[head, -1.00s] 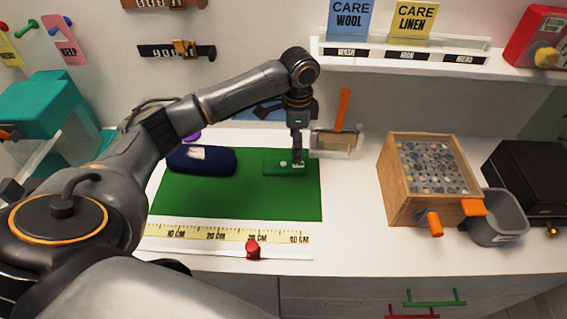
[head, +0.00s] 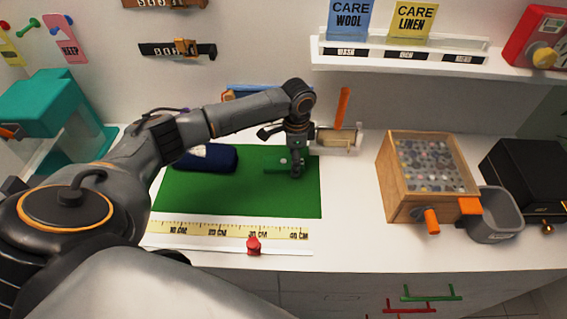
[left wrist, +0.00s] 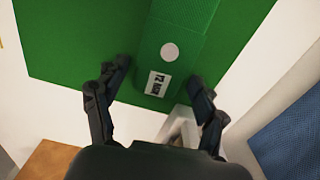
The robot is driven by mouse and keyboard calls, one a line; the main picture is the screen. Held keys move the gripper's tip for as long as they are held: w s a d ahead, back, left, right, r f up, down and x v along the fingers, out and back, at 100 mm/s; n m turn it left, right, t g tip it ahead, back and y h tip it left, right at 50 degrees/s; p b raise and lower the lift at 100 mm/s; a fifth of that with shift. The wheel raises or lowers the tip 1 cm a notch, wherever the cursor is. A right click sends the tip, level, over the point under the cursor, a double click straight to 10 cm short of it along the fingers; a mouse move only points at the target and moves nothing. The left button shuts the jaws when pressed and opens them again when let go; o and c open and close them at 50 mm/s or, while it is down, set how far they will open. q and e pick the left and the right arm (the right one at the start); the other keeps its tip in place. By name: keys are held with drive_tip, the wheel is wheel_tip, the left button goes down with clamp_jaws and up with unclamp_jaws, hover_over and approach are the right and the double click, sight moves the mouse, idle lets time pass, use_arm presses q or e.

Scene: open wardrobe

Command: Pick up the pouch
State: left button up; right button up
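A dark navy pouch (head: 208,158) with a white label lies at the back left of the green mat (head: 220,200). A green case (head: 275,170) lies on the mat to its right, half hidden behind my left gripper (head: 297,174). The left wrist view shows this green case (left wrist: 178,40) with a white dot and a small white label. My left gripper (left wrist: 158,74) is open there, with one finger on each side of the case's labelled end. I cannot tell whether the fingers touch it. My right gripper is not in view.
A yellow ruler strip (head: 220,230) and a red knob (head: 253,246) lie in front of the mat. A wooden box (head: 395,185) and a grey bin (head: 495,218) stand to the right. A clear tray (head: 348,142) is behind the mat's right corner. A shelf (head: 400,62) hangs above.

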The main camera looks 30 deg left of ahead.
use_arm(q)
drive_tip(key=c, duration=0.8)
drive_tip(key=shift+r, duration=0.1)
